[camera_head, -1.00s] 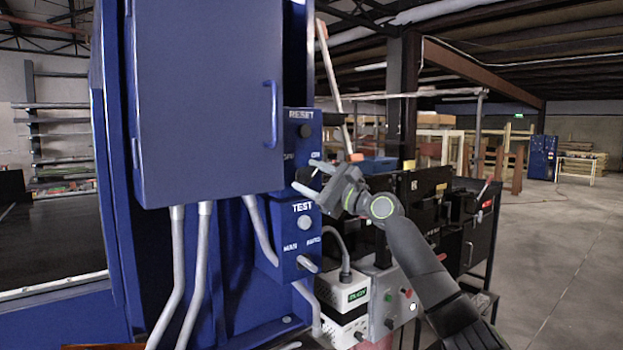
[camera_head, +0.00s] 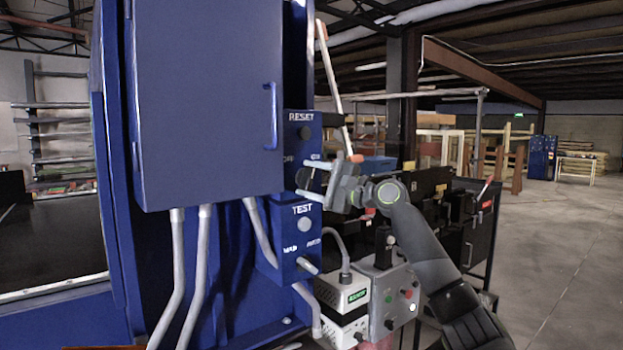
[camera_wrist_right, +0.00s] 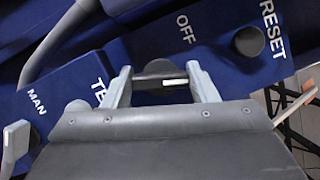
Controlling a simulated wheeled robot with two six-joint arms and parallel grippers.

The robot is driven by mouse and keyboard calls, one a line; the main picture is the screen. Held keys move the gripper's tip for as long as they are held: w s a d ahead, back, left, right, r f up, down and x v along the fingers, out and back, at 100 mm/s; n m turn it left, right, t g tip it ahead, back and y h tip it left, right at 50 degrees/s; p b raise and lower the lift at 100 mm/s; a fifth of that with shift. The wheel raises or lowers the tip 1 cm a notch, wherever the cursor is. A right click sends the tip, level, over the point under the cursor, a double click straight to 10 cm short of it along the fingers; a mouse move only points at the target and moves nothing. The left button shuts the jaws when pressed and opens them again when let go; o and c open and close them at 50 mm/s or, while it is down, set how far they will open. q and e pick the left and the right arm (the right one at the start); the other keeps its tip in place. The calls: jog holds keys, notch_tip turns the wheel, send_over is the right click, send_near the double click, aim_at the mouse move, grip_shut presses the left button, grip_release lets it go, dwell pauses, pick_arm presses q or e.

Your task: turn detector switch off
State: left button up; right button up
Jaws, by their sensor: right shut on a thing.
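The blue RESET box (camera_head: 288,128) hangs at the right edge of the blue detector cabinet, with OFF and ON labels below its round knob. The detector switch (camera_wrist_right: 160,74), a dark handle with a white mark, lies between the two grey fingers of my right gripper (camera_wrist_right: 163,88) in the wrist view. The gripper is shut on it, below the OFF label (camera_wrist_right: 186,28). In the head view my right gripper (camera_head: 308,187) is at the lower part of the RESET box and hides the switch. My left gripper is not in view.
The blue TEST box (camera_head: 289,258), with MAN and AUTO labels and its own switch (camera_head: 307,265), sits just below my right gripper. Grey conduits (camera_head: 203,270) run down at the left. A grey control box (camera_head: 390,300) with buttons stands under my right arm.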

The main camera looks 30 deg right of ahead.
jog(key=n+g+p, duration=0.1)
jog(key=n+p, duration=0.1)
jog(key=n, duration=0.1)
jog(key=n+g+h+p, duration=0.1)
jog(key=n, duration=0.2)
jog(key=shift+r+p, duration=0.15)
jog(key=shift+p, duration=0.25)
jog(key=n+g+h+p, duration=0.1)
jog(key=n+p, duration=0.2)
jog(key=shift+n+h, duration=0.3)
jog(key=shift+n, duration=0.1)
jog(key=shift+f+n+g+h+p, duration=0.2)
jog(key=shift+n+g+h+p, duration=0.1)
jog(key=shift+n+p, duration=0.2)
jog(key=o, duration=1)
